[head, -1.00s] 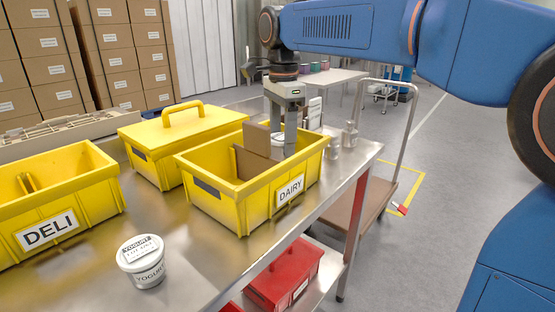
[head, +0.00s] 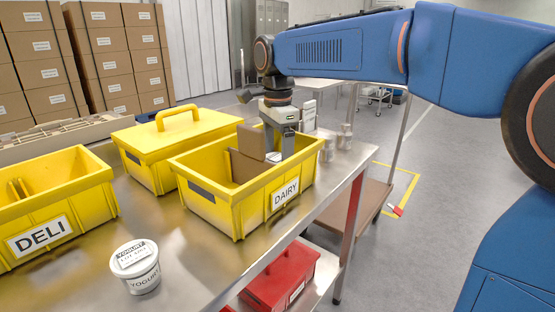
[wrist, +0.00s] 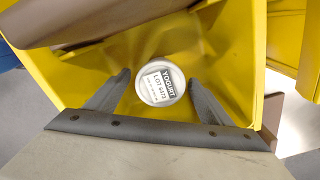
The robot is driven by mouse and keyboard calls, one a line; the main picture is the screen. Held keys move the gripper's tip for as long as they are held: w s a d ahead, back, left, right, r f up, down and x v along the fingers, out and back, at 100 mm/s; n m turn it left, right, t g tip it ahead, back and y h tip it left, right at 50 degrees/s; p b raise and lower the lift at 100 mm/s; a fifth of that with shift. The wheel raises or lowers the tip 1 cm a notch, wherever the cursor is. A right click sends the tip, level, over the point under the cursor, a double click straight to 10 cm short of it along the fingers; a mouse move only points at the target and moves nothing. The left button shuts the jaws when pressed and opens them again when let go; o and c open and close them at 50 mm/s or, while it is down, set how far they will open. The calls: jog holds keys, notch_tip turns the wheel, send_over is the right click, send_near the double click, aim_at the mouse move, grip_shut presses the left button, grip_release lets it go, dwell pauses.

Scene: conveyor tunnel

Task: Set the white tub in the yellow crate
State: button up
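A yellow crate marked DAIRY (head: 228,205) stands open on the metal table, with brown card pieces (head: 250,143) inside. My gripper (head: 273,156) reaches down into it; its tips are partly hidden by the crate wall. In the wrist view, a white yogurt tub (wrist: 161,82) is upright inside the crate, between and just beyond my fingertips (wrist: 159,78). A narrow gap shows on each side of it, so the gripper looks open. Whether the tub touches the crate floor is hard to tell. Another white yogurt tub (head: 136,268) stands on the table in front.
A yellow crate marked DELI (head: 90,215) is at the left. A lidded yellow box (head: 150,165) with a handle stands behind. Small metallic containers (head: 345,137) stand right of the DAIRY crate. A red box (head: 280,278) is on the lower shelf. The table's front middle is clear.

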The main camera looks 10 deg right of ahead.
aim_at(278, 157)
jog(key=shift+r, duration=0.1)
notch_tip(278, 157, up, 12)
dwell(0.7)
jog(key=shift+w+d, duration=0.1)
